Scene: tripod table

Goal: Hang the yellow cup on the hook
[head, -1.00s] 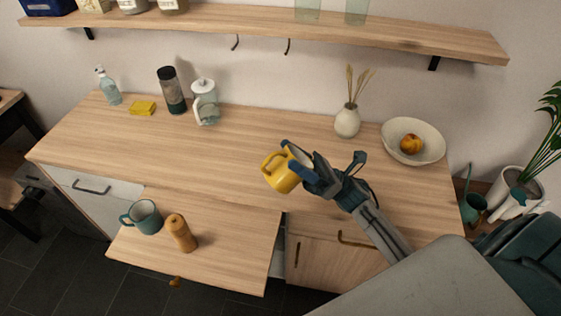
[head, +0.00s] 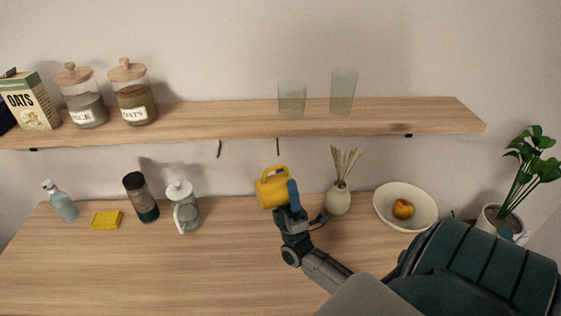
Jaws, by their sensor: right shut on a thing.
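The yellow cup (head: 268,194) is in my right gripper (head: 293,196), which is shut on it. The cup is held up above the counter, with its handle at the top. Two dark hooks hang under the shelf: a left hook (head: 219,148) and a right hook (head: 278,147). The cup is just below the right hook and appears apart from it; the depth between them is hard to tell. My left gripper is not in view.
The wooden shelf (head: 380,119) holds jars, an oats box (head: 30,102) and two glasses. On the counter (head: 150,275) stand a glass pitcher (head: 186,212), a dark shaker (head: 143,200), a vase (head: 338,199) and a fruit bowl (head: 420,215). The counter's middle is clear.

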